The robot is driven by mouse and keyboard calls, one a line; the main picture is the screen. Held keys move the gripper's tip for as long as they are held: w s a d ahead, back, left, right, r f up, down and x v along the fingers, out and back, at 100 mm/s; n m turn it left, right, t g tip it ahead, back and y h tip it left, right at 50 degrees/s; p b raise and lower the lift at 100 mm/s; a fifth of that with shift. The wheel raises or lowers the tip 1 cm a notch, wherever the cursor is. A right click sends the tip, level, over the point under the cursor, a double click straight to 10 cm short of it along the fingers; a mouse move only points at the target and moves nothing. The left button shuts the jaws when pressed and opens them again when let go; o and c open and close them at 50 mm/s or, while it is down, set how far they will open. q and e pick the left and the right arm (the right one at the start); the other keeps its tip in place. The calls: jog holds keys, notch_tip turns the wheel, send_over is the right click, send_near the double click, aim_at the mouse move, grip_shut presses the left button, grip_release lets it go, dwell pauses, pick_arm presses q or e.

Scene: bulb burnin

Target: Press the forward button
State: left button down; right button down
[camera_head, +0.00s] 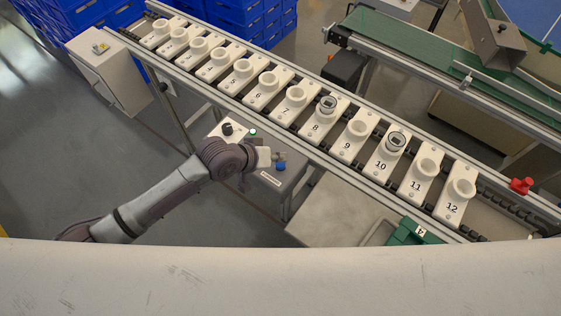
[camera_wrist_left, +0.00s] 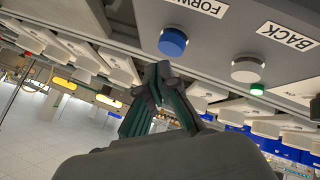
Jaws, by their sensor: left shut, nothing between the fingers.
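The forward button (camera_wrist_left: 173,42) is a blue round cap on a grey control panel (camera_wrist_left: 215,35), beside the FORWARD label (camera_wrist_left: 203,5) in the left wrist view. In the head view the blue button (camera_head: 281,166) shows on the box beside the conveyor. My left gripper (camera_wrist_left: 164,72) is shut and empty. Its dark fingertips appear just below the blue button in the wrist picture; I cannot tell whether they touch it. In the head view my left wrist hides part of the box. My right gripper is not in view.
A pale grey button (camera_wrist_left: 247,69) beside the BACK label (camera_wrist_left: 289,35) and a small green light (camera_wrist_left: 257,89) share the panel. The conveyor (camera_head: 330,165) carries numbered white socket holders right behind the box. A red button (camera_head: 521,185) is at the far right.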

aim_at(278, 164)
pick_arm(q)
jog(key=shift+f, duration=0.15)
dwell(0.4)
jog(key=shift+f, duration=0.25)
jog(key=shift+f, duration=0.55)
dwell(0.6)
jog(key=shift+r, duration=0.1)
jog(key=shift+r+p, duration=0.85)
jog(key=shift+p, duration=0.1)
notch_tip(278, 164, up, 5)
jog(key=p, duration=0.5)
jog(key=shift+r, duration=0.1)
dwell(0.3)
